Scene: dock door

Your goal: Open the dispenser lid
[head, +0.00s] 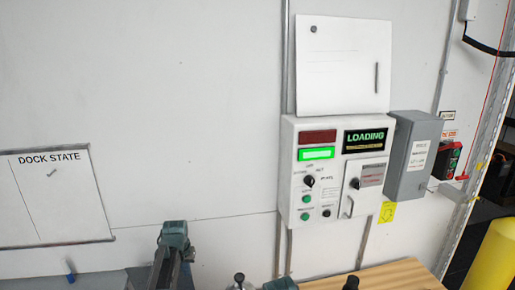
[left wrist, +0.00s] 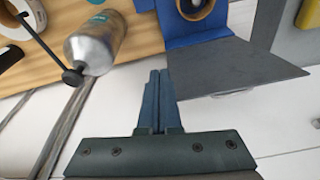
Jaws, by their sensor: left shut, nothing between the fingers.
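A blue body with a round tan ring (left wrist: 195,8), possibly the dispenser, is at the top of the left wrist view, cut off by its edge. A flat grey plate (left wrist: 240,68) adjoins it and may be its lid; I cannot tell whether it is open. My left gripper (left wrist: 158,73) is shut and empty, with its fingertips left of the plate. I cannot tell whether they touch it. In the head view part of my left arm (head: 174,238) shows at the bottom; no dispenser is clearly visible there.
A silver bottle (left wrist: 95,48) lies or stands near the wooden top (left wrist: 125,25). In the head view a white control panel (head: 300,190), a grey box (head: 412,150) and a board (head: 55,200) are on the wall. A yellow post (head: 495,258) stands at right.

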